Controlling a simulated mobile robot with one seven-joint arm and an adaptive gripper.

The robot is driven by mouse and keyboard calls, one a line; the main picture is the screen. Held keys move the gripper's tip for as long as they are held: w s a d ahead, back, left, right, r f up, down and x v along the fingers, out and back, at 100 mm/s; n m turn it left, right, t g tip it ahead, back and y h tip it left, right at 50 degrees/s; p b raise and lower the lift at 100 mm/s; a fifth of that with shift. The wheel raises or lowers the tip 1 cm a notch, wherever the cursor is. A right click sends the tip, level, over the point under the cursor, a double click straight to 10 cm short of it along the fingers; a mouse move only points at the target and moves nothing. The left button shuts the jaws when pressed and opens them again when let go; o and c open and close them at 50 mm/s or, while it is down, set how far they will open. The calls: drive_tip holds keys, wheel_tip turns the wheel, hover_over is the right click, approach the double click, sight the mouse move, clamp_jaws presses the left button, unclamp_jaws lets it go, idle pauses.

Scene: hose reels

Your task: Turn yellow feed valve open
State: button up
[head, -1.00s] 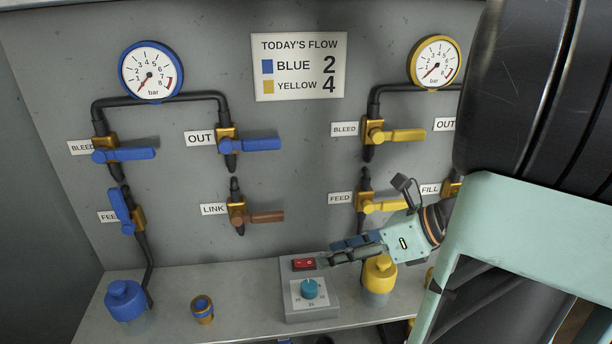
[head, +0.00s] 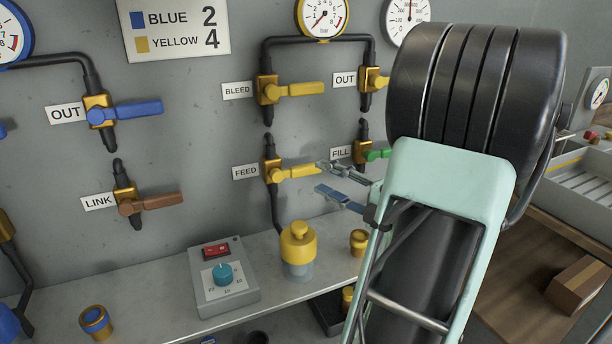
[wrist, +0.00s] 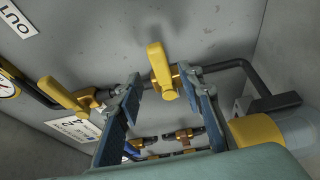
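The yellow feed valve (head: 272,170) is on the grey panel beside the FEED label (head: 245,172). Its yellow handle (head: 298,172) points right, crosswise to the vertical pipe. My gripper (head: 321,178) is open at the handle's free end, reaching in from the right with one finger above the other. In the wrist view the handle (wrist: 158,62) shows between and beyond the two open fingers (wrist: 163,84). Whether a finger touches it, I cannot tell.
The yellow bleed valve (head: 270,90) is above, and the green-handled fill valve (head: 362,152) is close to my fingers. A yellow-capped bottle (head: 299,245) and a switch box (head: 222,277) stand on the shelf below. The gauge (head: 322,16) sits above.

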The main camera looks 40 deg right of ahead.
sight(309, 172)
drive_tip(key=w, duration=0.2)
drive_tip(key=w+b, duration=0.1)
drive_tip(key=w, duration=0.1)
drive_tip(key=w+a, duration=0.1)
drive_tip(key=w, duration=0.1)
drive_tip(key=shift+w+b, duration=0.25)
drive_tip(key=shift+b, duration=0.05)
clamp_jaws()
